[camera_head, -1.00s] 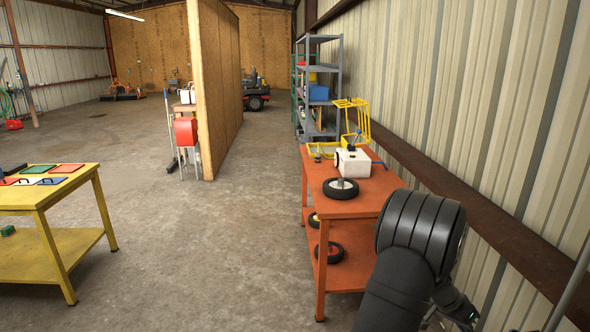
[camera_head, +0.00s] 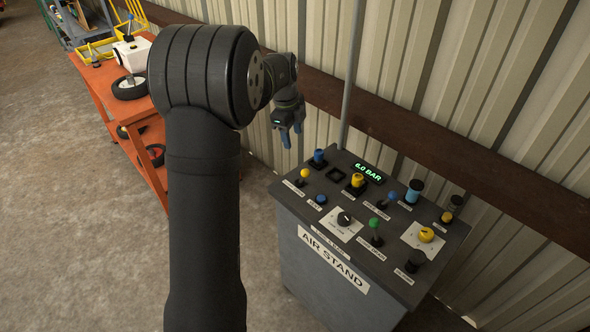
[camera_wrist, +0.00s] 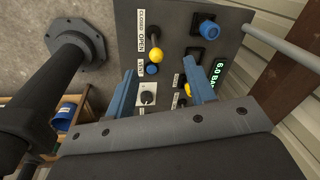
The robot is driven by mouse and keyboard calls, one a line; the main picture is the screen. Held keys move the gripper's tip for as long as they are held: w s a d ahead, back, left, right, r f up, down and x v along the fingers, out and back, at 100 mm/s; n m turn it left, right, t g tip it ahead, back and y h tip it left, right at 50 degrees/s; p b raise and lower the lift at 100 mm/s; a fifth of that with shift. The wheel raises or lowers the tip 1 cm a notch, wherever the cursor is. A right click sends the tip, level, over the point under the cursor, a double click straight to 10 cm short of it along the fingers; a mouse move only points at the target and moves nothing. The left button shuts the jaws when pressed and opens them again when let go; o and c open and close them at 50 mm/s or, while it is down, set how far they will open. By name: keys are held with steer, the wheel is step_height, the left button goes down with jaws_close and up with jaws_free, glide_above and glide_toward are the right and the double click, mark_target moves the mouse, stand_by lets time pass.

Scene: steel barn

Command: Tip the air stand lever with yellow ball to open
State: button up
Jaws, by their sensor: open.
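The air stand (camera_head: 330,275) is a grey cabinet with a dark sloping control panel. The lever with the yellow ball (camera_head: 304,174) stands near the panel's left edge, behind a small white label. In the wrist view the yellow ball (camera_wrist: 159,62) shows beside a label reading CLOSED and OPEN (camera_wrist: 148,35). My gripper (camera_head: 293,133) hangs above the panel's far left corner, apart from it. In the wrist view its two blue fingers are spread (camera_wrist: 161,75), with the ball between them in the picture; I see no contact. Nothing is held.
Close to the lever are a blue button (camera_head: 321,199), a blue knob (camera_head: 318,156) and a yellow knob (camera_head: 358,180). A green-ball lever (camera_head: 374,222) and a blue-ball lever (camera_head: 390,196) stand further right. A grey pole (camera_head: 350,95) rises behind the panel, near the ribbed wall.

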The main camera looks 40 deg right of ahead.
mark_target(303, 177)
steer(key=shift+m, duration=0.6)
steer(key=f, duration=0.5)
steer(key=d+f, duration=0.1)
steer(key=f, duration=0.4)
steer(key=d+f, duration=0.1)
steer(key=f, duration=0.5)
steer(key=shift+w+f, duration=0.1)
steer(key=shift+w, duration=0.2)
steer(key=shift+c, duration=0.4)
jaws_close()
steer(key=shift+o, duration=0.4)
jaws_free()
